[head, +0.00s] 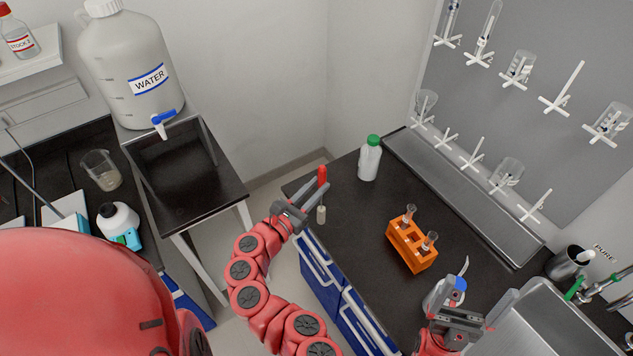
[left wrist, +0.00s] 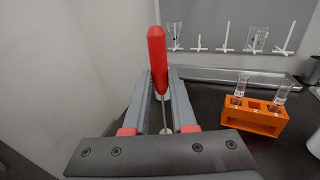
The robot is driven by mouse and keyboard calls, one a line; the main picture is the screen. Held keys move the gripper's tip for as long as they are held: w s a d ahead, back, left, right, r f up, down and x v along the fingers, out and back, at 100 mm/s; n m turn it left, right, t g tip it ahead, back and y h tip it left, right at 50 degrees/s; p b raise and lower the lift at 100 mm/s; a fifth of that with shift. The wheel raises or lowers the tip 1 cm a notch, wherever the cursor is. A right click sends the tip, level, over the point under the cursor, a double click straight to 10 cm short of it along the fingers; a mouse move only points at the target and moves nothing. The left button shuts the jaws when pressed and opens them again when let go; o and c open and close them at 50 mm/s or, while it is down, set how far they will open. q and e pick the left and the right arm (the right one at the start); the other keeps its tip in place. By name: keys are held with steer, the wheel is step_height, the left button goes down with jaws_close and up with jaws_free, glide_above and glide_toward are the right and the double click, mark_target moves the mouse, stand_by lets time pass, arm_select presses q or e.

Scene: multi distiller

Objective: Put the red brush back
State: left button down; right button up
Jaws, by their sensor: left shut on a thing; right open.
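The red brush has a red handle (head: 322,175) pointing up and a pale tip (head: 321,214) pointing down. My left gripper (head: 308,203) is shut on it and holds it upright near the left edge of the black bench. In the left wrist view the red handle (left wrist: 157,58) rises above the fingers (left wrist: 163,118) and its thin shaft passes between them. My right gripper (head: 468,316) is open, low at the right, near a blue-capped bottle (head: 459,284).
An orange rack (head: 411,247) with glass tubes stands mid-bench; it also shows in the left wrist view (left wrist: 254,116). A green-capped white bottle (head: 370,160) stands behind. A pegboard (head: 520,110) holds glassware above a metal trough (head: 455,190). A sink (head: 550,318) lies at right.

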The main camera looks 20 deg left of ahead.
arm_select(q)
steer(key=w+a+f+b, duration=0.3)
steer(key=w+f+b, duration=0.2)
steer(key=w, duration=0.3)
steer(key=shift+w+b, duration=0.35)
steer(key=shift+b, duration=0.1)
steer(key=c, duration=0.7)
jaws_free()
steer(key=shift+c, duration=0.2)
steer(key=shift+r, duration=0.1)
steer(key=shift+r, duration=0.1)
